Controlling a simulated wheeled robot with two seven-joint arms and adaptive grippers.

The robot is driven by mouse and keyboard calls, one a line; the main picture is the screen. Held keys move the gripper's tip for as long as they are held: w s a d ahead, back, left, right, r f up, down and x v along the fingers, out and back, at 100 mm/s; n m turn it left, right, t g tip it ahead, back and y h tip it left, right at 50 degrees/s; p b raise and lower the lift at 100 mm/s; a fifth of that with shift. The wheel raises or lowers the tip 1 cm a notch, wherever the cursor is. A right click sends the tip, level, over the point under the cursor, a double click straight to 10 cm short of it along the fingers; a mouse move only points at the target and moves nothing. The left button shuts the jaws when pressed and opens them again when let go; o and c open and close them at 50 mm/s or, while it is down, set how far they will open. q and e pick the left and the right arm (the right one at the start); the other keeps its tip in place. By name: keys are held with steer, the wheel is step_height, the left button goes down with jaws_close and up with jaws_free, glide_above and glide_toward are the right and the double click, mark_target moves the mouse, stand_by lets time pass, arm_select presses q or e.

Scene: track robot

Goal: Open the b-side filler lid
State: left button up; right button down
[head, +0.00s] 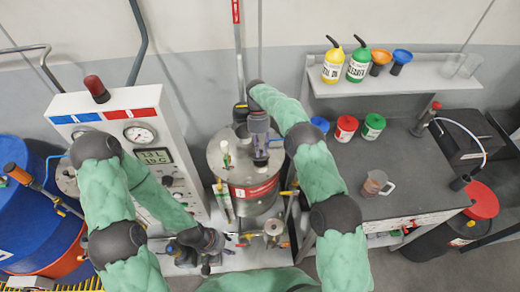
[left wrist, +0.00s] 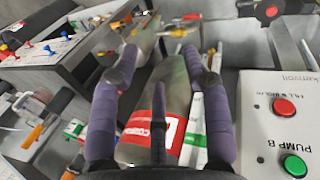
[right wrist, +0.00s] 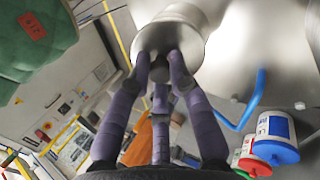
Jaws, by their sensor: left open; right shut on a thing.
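The grey metal tank (head: 215,160) with a red label stands in the middle of the head view. My right gripper (head: 260,160) points down at the right part of its top. In the right wrist view its purple fingers (right wrist: 160,58) are shut on a dark knob (right wrist: 159,72) in front of a round pale metal part (right wrist: 190,25), apparently the filler lid. Whether the lid is raised or seated cannot be told. My left gripper (head: 205,262) is low, left of the tank.
A white control panel (head: 105,103) with gauges stands left of the tank, beside a blue drum (head: 25,205). At right, a grey bench (head: 345,180) holds a clear jug (head: 376,184) and red (head: 346,128) and green (head: 373,126) containers. Thin valves and pipes surround the tank's foot.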

arm_select(q)
steer(key=shift+d, duration=0.1)
steer(key=c, duration=0.6)
steer(key=shift+w+d+r+m, duration=0.2)
steer(key=shift+d+m, duration=0.1)
steer(key=shift+m, duration=0.2)
jaws_close()
steer(key=d+r+m+g, duration=0.25)
steer(key=d+m, duration=0.35)
steer(key=m, duration=0.4)
steer(key=w+d+r+m+t+y, duration=0.2)
steer(key=w+d+r+m+t, duration=0.3)
steer(key=w+r+m, duration=0.65)
steer(key=w+d+r+m+t+y, duration=0.2)
steer(key=w+d+r+m+t, duration=0.4)
steer(key=m, duration=1)
steer(key=shift+g, duration=0.25)
steer(key=x, duration=0.7)
steer(key=a+x, duration=0.1)
steer(key=x, duration=0.2)
steer(key=shift+w+a+f, duration=0.1)
steer(key=shift+w+f, duration=0.05)
steer(key=shift+w, duration=0.3)
